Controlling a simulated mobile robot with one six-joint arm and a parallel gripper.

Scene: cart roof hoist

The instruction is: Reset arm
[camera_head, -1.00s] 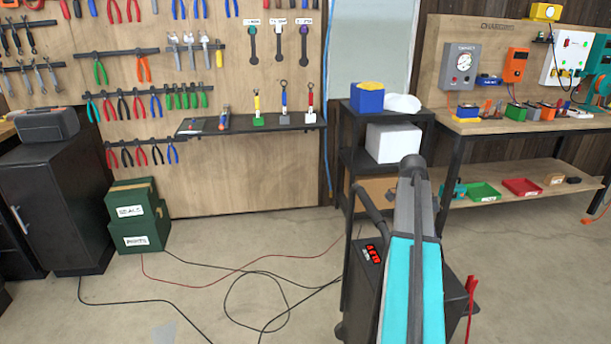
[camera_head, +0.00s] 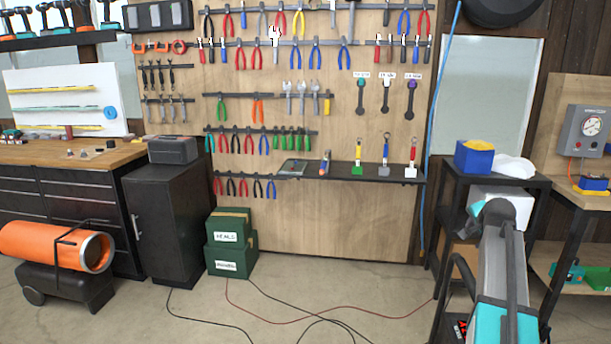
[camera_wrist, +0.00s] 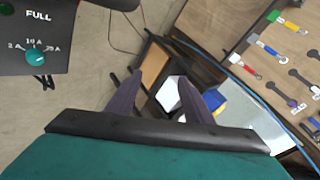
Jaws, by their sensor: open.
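My gripper (camera_wrist: 158,88) shows in the wrist view as two dark fingers set apart, with nothing between the tips. Below and beyond them lie a black shelf unit, a white box (camera_wrist: 168,92) and a blue bin (camera_wrist: 213,101). In the head view my arm reaches up at the lower right, in front of the black shelf unit (camera_head: 462,168). My gripper's fingers cannot be made out in the head view.
A black panel with a teal knob (camera_wrist: 35,57) and the word FULL is at the wrist view's upper left. In the head view are a pegboard (camera_head: 330,225), green boxes (camera_head: 231,243), a black cabinet (camera_head: 168,225) and an orange heater (camera_head: 50,245). Cables cross the floor.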

